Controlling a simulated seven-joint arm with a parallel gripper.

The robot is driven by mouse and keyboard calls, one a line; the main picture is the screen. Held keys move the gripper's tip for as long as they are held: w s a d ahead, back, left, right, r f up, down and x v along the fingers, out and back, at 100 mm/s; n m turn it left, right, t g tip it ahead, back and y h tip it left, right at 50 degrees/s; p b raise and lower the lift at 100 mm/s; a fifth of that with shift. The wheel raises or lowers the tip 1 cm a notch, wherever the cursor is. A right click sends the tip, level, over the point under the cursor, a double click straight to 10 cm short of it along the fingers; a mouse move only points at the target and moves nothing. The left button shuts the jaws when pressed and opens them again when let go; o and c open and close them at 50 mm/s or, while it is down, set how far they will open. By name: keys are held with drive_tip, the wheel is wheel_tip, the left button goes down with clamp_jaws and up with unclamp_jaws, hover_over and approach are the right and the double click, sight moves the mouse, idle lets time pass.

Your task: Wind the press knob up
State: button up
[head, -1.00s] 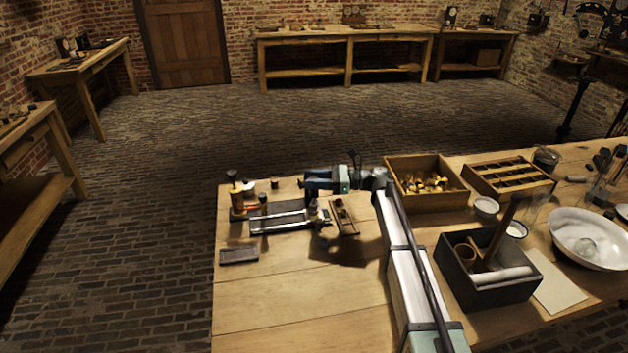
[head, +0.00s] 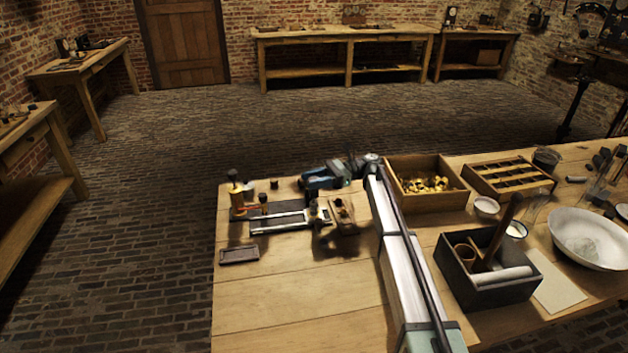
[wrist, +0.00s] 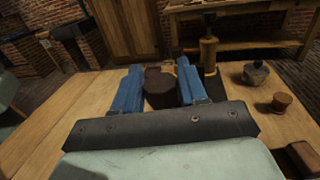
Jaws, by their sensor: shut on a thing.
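My gripper (wrist: 158,84) is shut on a dark brown knob, with one blue finger on each side of it. The knob (wrist: 159,92) shows as a round dark piece between the fingers; what lies beneath it is hidden by the gripper body. In the head view my gripper (head: 304,184) is low over the far part of the bench, reaching in from the right. Just in front of it is a small dark and brass fitting (head: 318,212) at the right end of a pale metal rail (head: 280,222).
A small lidded jar (wrist: 256,74) and a brown stopper (wrist: 282,102) are to the right. A box of brass parts (head: 420,180) is right of the arm.

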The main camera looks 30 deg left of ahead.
idle(0.3)
drive_tip(key=o, duration=0.9)
wheel_tip(320, 180, up, 10)
drive_tip(key=shift+o, duration=0.3)
